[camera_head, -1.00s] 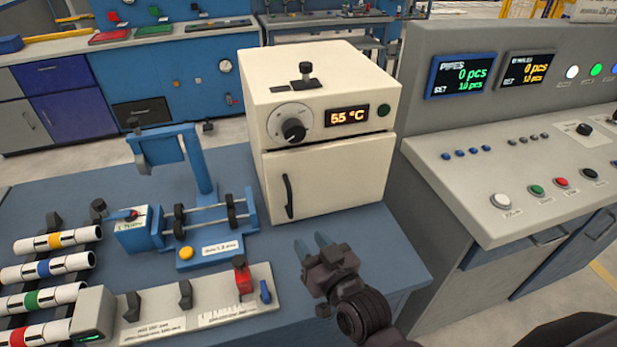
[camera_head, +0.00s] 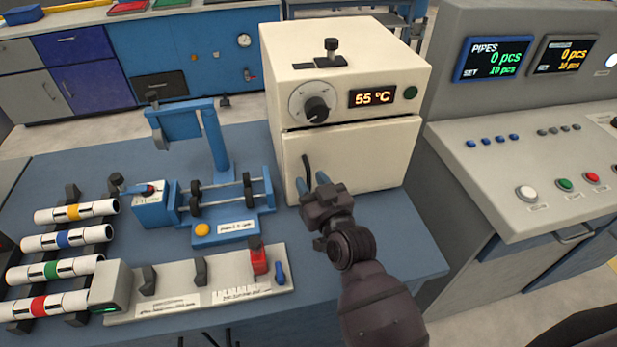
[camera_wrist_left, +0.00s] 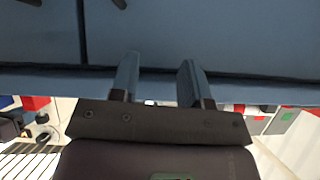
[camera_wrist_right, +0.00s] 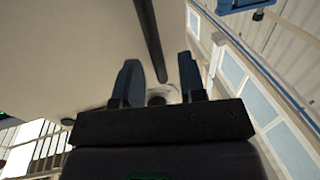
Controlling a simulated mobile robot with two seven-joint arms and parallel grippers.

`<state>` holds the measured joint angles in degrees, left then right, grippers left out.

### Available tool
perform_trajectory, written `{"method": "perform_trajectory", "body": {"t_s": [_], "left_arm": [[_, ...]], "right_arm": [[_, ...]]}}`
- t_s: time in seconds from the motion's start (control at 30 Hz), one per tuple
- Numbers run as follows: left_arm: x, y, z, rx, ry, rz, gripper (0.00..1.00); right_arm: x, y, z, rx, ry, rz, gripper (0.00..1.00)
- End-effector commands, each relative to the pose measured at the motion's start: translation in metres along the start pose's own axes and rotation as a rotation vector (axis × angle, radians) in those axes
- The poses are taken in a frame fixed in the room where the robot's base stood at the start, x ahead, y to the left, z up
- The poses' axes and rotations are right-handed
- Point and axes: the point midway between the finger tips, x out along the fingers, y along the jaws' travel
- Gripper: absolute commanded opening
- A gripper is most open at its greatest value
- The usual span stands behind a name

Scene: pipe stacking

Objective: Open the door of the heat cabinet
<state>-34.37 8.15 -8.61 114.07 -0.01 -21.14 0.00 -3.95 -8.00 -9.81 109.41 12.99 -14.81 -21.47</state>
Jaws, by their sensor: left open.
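The cream heat cabinet (camera_head: 345,72) stands on the blue bench, its display reading 55 °C. Its door (camera_head: 375,160) is closed, with a dark upright handle (camera_head: 306,165) on the left side. My right gripper (camera_head: 311,182) is at the lower part of this handle. In the right wrist view the handle (camera_wrist_right: 148,35) runs down between the spread blue fingers of the right gripper (camera_wrist_right: 159,62); they do not appear closed on it. My left gripper is outside the head view; in its wrist view its fingers (camera_wrist_left: 158,62) are apart and empty, near a blue surface.
A blue fixture with rollers (camera_head: 220,195) stands left of the cabinet. A pale tool strip (camera_head: 190,290) and several white pipes (camera_head: 75,238) lie front left. A grey console (camera_head: 535,150) stands to the right. Some bench top beside my right arm is clear.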

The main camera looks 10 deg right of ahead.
Motion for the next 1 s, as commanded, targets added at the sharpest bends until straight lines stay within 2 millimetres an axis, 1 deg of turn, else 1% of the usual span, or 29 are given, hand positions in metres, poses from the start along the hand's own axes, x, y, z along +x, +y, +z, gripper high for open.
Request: {"method": "perform_trajectory", "body": {"t_s": [0.03, 0.2, 0.57, 0.8, 1.0], "left_arm": [[0.001, 0.0, 0.0, 0.0, 0.001, 0.0, 0.43], [0.002, 0.0, -0.001, 0.001, 0.004, 0.001, 0.43], [0.001, 0.0, 0.0, 0.001, 0.002, 0.0, 0.43], [-0.001, 0.0, 0.003, 0.0, -0.005, -0.001, 0.43], [-0.002, 0.0, 0.005, -0.001, -0.009, -0.001, 0.43]], "right_arm": [[0.006, 0.0, 0.0, 0.0, 0.001, 0.0, 0.37], [0.017, 0.0, 0.0, -0.001, 0.001, 0.0, 0.37], [0.019, 0.0, 0.0, -0.001, -0.001, 0.0, 0.37], [0.019, 0.0, 0.0, -0.001, 0.0, 0.0, 0.01], [0.019, 0.0, 0.0, 0.0, 0.0, 0.0, 0.0]]}}
